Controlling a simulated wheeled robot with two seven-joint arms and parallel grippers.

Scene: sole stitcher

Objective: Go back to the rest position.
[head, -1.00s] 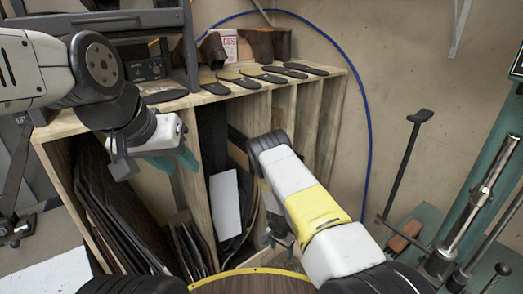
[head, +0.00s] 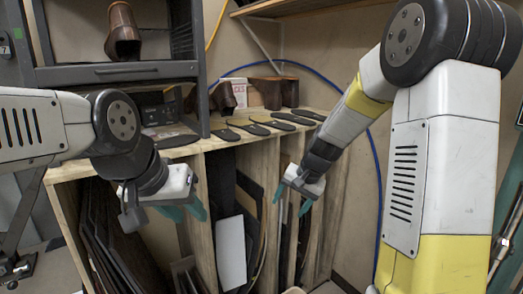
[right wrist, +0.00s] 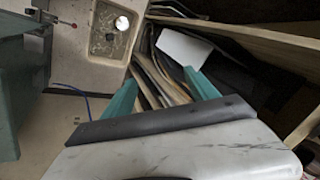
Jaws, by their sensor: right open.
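My left gripper (head: 190,214) hangs in front of the wooden rack at the left of the head view. Its two teal fingers point down and stand apart, with nothing seen between them. My right gripper (head: 291,203) is in front of the rack's right part, under a raised arm. Its teal fingers are spread and empty. They also show in the right wrist view (right wrist: 162,90), with the rack's upright sheets behind them.
The wooden rack (head: 262,150) holds dark sheets and a white panel (head: 231,250) upright. Several dark soles (head: 258,128) lie on its top, beside brown leather pieces (head: 265,92). A grey metal shelf (head: 118,72) stands at the left. A blue hose (head: 376,170) runs along the wall.

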